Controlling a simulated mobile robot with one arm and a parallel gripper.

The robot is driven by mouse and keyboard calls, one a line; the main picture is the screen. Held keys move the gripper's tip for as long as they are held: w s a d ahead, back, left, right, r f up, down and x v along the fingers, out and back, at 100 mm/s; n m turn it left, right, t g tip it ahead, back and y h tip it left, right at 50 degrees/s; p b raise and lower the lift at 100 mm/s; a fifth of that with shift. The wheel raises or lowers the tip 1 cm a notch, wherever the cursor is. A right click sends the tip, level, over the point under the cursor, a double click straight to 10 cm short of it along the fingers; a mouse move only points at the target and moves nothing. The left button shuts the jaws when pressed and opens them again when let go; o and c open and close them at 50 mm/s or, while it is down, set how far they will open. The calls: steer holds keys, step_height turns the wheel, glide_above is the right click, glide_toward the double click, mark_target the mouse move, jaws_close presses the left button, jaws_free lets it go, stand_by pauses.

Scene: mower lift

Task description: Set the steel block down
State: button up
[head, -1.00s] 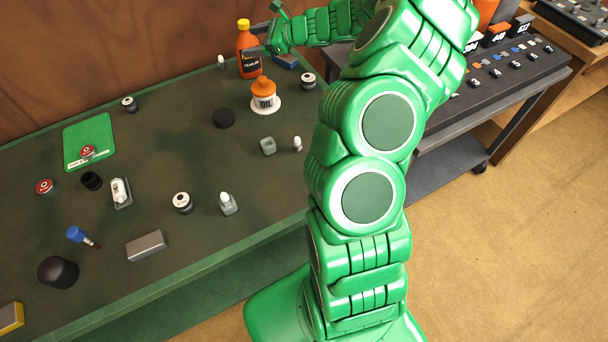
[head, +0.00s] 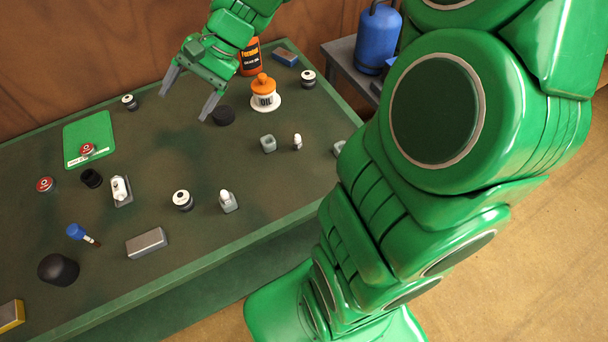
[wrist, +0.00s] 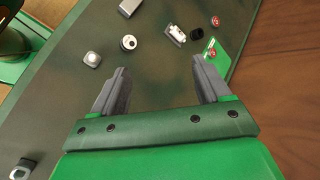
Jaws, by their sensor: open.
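The steel block (head: 146,243) is a plain grey rectangular bar lying flat on the green bench top, near its front edge. It also shows at the top of the wrist view (wrist: 128,7), partly cut off by the frame edge. My gripper (head: 187,106) is open and empty above the back part of the bench. Its two grey fingers point down and are spread wide. It is well apart from the block, which lies toward the front. In the wrist view nothing is between the fingertips (wrist: 158,78).
A green mat (head: 89,141) with a red-topped cap lies at the back left. A black puck (head: 224,116) sits close by the right finger. Several small parts dot the bench.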

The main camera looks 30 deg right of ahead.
steer(key=s+d+f+n+g+h, duration=0.1)
steer(key=s+d+n+h, duration=0.2)
steer(key=s, duration=0.9)
steer(key=s+d+n+g+h, duration=0.1)
steer(key=s+d+n+h, duration=0.3)
steer(key=s+d, duration=0.4)
steer(key=s+h, duration=0.1)
steer(key=s, duration=0.4)
steer(key=shift+s+f+h, duration=0.3)
steer(key=shift+f+h, duration=0.05)
steer(key=shift+h, duration=0.05)
steer(key=o, duration=0.4)
steer(key=shift+w+a, duration=0.15)
steer(key=shift+w, duration=0.1)
steer(key=shift+o, duration=0.3)
steer(key=w+a+r, duration=0.2)
steer(key=w+a, duration=0.6)
steer(key=w, duration=0.5)
steer(key=shift+r+t, duration=0.2)
steer(key=shift+t, duration=0.2)
steer(key=w+a+f, duration=0.1)
steer(key=w+a, duration=0.8)
steer(key=a, duration=0.5)
step_height(320, 180, down, 10)
steer(key=shift+t, duration=0.4)
